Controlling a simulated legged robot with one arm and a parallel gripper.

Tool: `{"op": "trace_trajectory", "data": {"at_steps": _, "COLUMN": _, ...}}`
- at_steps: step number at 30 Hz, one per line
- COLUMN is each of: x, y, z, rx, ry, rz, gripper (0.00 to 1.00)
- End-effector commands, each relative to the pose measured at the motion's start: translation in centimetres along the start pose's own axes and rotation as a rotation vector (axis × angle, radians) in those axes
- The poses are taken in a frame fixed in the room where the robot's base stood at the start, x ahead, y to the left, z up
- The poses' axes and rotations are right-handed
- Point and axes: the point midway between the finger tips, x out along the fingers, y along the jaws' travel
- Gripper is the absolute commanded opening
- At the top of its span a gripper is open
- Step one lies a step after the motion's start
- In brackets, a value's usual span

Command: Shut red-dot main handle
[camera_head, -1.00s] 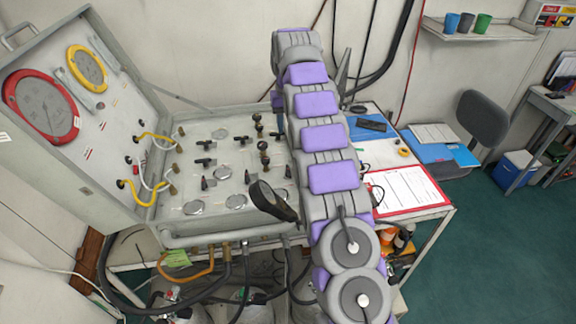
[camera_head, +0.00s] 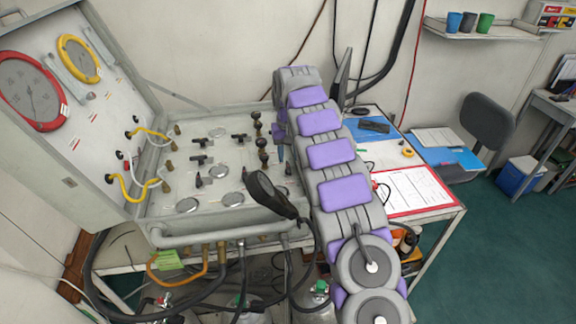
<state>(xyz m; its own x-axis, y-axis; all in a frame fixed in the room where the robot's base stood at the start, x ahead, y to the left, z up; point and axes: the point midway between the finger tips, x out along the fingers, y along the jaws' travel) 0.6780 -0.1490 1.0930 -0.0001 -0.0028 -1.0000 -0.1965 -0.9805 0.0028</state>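The panel (camera_head: 160,208) is the flat grey face of an open case. It carries several black T-shaped handles, among them one at its back (camera_head: 217,134), one at its middle (camera_head: 240,139) and one further left (camera_head: 199,160). No red dot can be made out on any handle, so I cannot tell which is the main one. My arm reaches over the panel's right side. My gripper (camera_head: 281,145) appears to point down beyond the arm and is mostly hidden. Its fingers and any contact cannot be made out.
Black knobs (camera_head: 263,142) stand left of my arm. A dark, rounded object (camera_head: 265,190) sticks up at the panel's front right. Yellow hoses (camera_head: 127,187) loop at the left, below gauges (camera_head: 31,91) in the raised lid.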

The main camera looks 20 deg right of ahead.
Motion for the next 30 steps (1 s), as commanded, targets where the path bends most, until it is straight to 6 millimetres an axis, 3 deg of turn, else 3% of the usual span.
{"op": "trace_trajectory", "data": {"at_steps": 6, "x": 2.9, "y": -0.1, "z": 0.1, "rx": -0.001, "ry": -0.005, "rz": 0.000, "gripper": 0.40}}
{"op": "trace_trajectory", "data": {"at_steps": 18, "x": 3.4, "y": -0.1, "z": 0.0, "rx": -0.001, "ry": 0.000, "rz": 0.000, "gripper": 0.40}}
{"op": "trace_trajectory", "data": {"at_steps": 30, "x": 3.4, "y": 0.0, "z": 0.1, "rx": -0.001, "ry": -0.001, "rz": 0.000, "gripper": 0.03}}
